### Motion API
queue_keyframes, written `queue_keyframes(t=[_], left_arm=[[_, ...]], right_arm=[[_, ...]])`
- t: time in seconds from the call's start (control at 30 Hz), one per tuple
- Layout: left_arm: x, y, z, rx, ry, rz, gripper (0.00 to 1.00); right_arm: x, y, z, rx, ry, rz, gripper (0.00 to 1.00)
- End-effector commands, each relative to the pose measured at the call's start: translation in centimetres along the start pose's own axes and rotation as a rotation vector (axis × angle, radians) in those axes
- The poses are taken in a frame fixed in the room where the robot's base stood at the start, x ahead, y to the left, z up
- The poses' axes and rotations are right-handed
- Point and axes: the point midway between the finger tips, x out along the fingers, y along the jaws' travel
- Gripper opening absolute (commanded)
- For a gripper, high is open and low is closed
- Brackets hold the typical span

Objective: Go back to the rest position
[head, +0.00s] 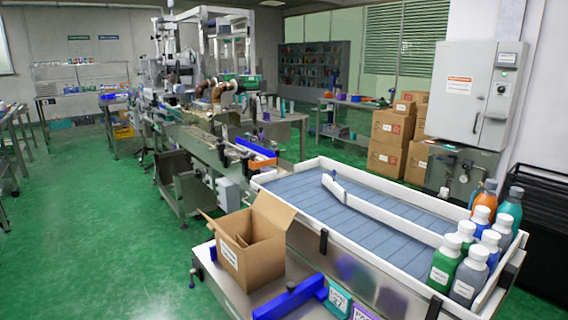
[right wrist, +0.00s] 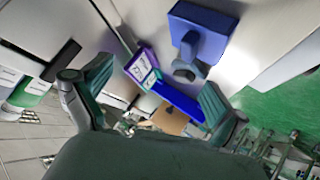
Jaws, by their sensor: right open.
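My right gripper (right wrist: 156,76) shows in the right wrist view with its two green-padded fingers spread wide apart. Nothing is held between them. Beyond the fingers are a blue bar (right wrist: 178,102) and labelled tags (right wrist: 141,67), one with a purple edge, on a pale surface. Neither of my grippers shows in the head view, and my left gripper is in no view.
An open cardboard box (head: 252,256) stands on the metal bench at front centre, beside a blue bar (head: 290,298). A white-railed conveyor (head: 345,205) carries several capped bottles (head: 446,260) at its right end. Green floor (head: 95,240) is clear on the left.

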Motion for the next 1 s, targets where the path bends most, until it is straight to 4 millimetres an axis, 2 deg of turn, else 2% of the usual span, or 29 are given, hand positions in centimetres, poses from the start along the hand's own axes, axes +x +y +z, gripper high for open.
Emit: queue_keyframes(t=[0.03, 0.1, 0.2, 0.5, 0.77, 0.87, 1.0], left_arm=[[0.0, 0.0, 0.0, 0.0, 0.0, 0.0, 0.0], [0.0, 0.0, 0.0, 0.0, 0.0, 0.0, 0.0], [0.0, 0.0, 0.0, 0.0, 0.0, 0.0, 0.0], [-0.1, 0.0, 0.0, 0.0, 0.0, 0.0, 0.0], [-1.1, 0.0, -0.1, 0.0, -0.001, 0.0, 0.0], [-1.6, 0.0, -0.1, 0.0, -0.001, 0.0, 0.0], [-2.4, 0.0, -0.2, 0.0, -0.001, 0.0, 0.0]], right_arm=[[-0.7, -0.7, 2.2, 0.04, -0.078, -0.038, 0.97], [-1.6, -1.7, 4.8, 0.087, -0.179, -0.085, 0.97], [-3.2, -3.0, 7.8, 0.14, -0.303, -0.146, 0.97], [-8.3, -6.2, 14.3, 0.249, -0.605, -0.297, 0.97], [-3.0, -8.8, 18.1, 0.238, -0.625, -0.301, 0.97], [-1.1, -10.0, 20.1, 0.234, -0.638, -0.306, 0.97], [1.5, -12.2, 24.1, 0.227, -0.662, -0.314, 0.97]])
